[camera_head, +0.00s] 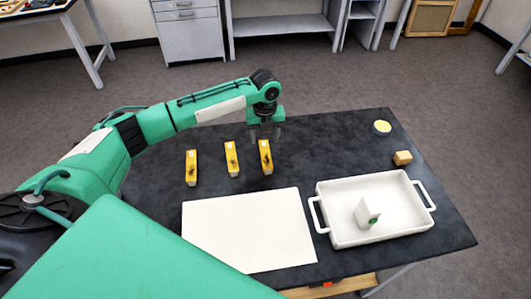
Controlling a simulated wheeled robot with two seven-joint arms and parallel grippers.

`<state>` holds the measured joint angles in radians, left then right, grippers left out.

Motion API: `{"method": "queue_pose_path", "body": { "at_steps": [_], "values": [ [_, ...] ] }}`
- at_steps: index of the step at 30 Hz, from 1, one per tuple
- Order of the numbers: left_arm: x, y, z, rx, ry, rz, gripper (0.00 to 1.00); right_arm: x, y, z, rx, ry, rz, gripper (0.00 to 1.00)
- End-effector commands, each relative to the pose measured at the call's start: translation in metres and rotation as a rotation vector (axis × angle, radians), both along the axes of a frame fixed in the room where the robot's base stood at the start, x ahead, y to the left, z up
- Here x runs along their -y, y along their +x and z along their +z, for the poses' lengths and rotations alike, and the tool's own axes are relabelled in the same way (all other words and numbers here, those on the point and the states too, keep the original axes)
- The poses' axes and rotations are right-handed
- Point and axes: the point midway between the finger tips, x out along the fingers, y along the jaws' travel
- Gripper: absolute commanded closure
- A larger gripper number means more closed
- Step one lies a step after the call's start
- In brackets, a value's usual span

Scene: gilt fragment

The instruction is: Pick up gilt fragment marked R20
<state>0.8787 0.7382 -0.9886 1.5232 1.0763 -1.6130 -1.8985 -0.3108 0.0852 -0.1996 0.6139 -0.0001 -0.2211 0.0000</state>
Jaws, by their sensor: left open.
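Three golden-yellow fragments with dark marks and pale ends lie in a row on the dark table: a left one (191,170), a middle one (232,160) and a right one (266,158). Their labels are too small to read, so I cannot tell which is R20. My left gripper (265,136) points down at the far end of the right fragment, open with nothing seen between its fingers. Whether it touches that fragment is unclear. My right gripper is not in view.
A white sheet (248,230) lies in front of the fragments on the dark table (330,145). To its right is a white two-handled tray (340,238) holding a small white stand (366,212) with a green mark. A yellow disc (382,127) and a tan block (402,158) sit at the right.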

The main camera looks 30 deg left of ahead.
Motion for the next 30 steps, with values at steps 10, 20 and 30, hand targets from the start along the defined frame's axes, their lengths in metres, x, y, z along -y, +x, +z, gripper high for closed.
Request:
{"method": "queue_pose_path", "body": {
  "at_steps": [10,20,30],
  "values": [
    [0.001,-0.002,-0.031,-0.003,0.000,0.000,0.44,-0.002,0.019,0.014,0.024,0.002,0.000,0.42],
    [0.005,-0.006,-0.074,-0.001,0.000,0.001,0.44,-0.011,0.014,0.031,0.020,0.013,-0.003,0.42],
    [0.005,-0.006,-0.077,0.001,0.001,0.001,0.59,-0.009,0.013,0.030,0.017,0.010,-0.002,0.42]
  ]
}}
